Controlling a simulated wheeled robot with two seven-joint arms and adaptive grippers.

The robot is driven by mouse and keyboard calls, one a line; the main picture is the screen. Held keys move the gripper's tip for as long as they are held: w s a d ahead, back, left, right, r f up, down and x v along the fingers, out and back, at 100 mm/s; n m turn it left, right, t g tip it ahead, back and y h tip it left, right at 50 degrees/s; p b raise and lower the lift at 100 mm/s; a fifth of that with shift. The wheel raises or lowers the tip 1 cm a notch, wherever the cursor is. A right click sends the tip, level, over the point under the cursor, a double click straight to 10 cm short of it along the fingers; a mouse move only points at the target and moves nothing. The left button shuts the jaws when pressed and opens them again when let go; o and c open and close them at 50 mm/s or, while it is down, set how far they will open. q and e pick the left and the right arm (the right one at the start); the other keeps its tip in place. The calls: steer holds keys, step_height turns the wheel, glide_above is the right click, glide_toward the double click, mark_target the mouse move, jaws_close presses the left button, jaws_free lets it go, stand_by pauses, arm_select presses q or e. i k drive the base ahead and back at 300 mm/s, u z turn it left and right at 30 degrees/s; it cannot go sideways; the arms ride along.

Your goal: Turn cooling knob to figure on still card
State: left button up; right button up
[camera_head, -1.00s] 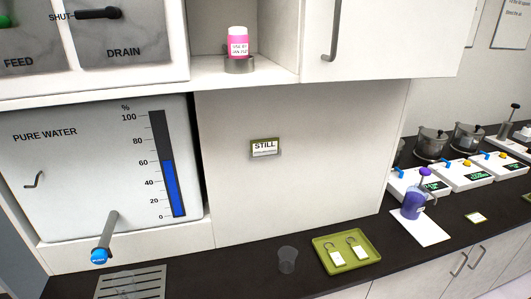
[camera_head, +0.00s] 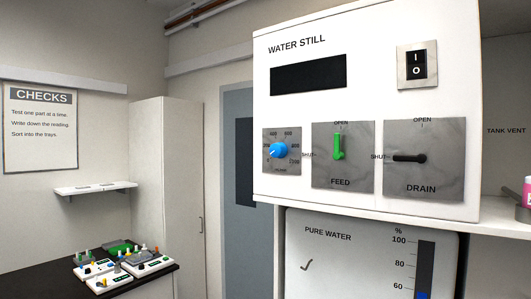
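The water still (camera_head: 375,120) is a white cabinet on the right side of the head view. Its blue round knob (camera_head: 278,150) sits on a grey plate at the lower left, inside a ring of numbers. The small label below the knob is too small to read with certainty, and so is its exact setting. The still card is outside the present view. Neither of my grippers is in view.
The green feed lever (camera_head: 338,147) stands upright toward OPEN. The black drain lever (camera_head: 409,158) points left to SHUT. A dark display (camera_head: 308,75) and a rocker switch (camera_head: 416,65) are above. The pure water panel (camera_head: 345,260) is below. A counter with devices (camera_head: 122,265) stands left.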

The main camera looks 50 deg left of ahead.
mark_target(279, 150)
steer(key=u, duration=0.9)
steer(key=i, duration=0.2)
steer(key=u, duration=1.15)
steer(key=k, duration=1.3)
steer(key=u, duration=0.9)
steer(key=i, duration=1.5)
steer(key=z, duration=0.8)
